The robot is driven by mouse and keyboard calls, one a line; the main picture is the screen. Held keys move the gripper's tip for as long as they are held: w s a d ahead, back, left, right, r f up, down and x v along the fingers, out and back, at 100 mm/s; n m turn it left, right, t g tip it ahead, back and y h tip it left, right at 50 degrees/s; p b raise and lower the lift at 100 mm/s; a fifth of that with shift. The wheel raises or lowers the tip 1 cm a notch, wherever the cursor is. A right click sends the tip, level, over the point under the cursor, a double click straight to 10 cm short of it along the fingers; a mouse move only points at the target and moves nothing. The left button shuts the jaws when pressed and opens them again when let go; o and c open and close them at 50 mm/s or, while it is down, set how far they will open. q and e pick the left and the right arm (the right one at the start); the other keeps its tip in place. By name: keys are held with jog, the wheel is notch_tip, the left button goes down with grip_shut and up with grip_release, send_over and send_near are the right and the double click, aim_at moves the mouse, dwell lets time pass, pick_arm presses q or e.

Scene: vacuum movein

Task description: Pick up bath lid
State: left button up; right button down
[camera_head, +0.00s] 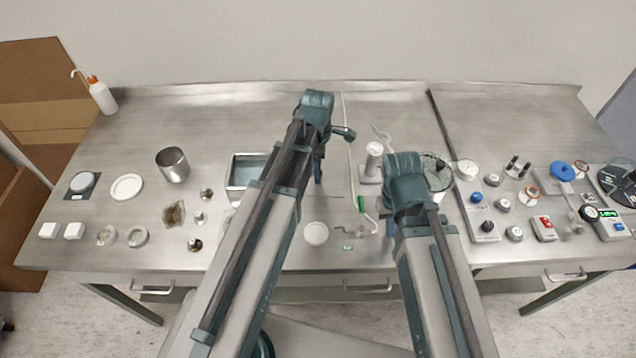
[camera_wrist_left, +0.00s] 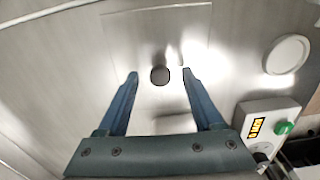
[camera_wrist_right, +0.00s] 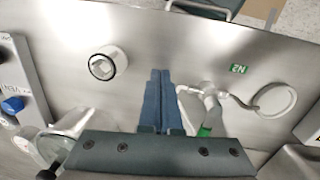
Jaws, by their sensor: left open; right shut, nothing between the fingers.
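The bath lid (camera_wrist_left: 135,35) looks like a flat steel plate with faint edges, lying on the steel table, with a dark round knob (camera_wrist_left: 160,75) on it. My left gripper (camera_wrist_left: 158,73) is open above it, and the knob shows between its two fingertips. I cannot tell the height left between them. In the head view my left gripper (camera_head: 318,180) points down to the right of the open square bath (camera_head: 236,158), and my arm hides part of the bath. My right gripper (camera_wrist_right: 160,72) is shut and empty over the table at the front right.
A control box with a green knob (camera_wrist_left: 284,128) is near my left gripper. A white disc (camera_head: 316,233) lies toward the front edge. A steel beaker (camera_head: 172,165) and small dishes stand left. A white-topped device (camera_head: 374,150) and glassware stand near my right arm.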

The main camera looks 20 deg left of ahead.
jog(key=shift+f, duration=0.1)
pick_arm(q)
grip_shut()
dwell(0.3)
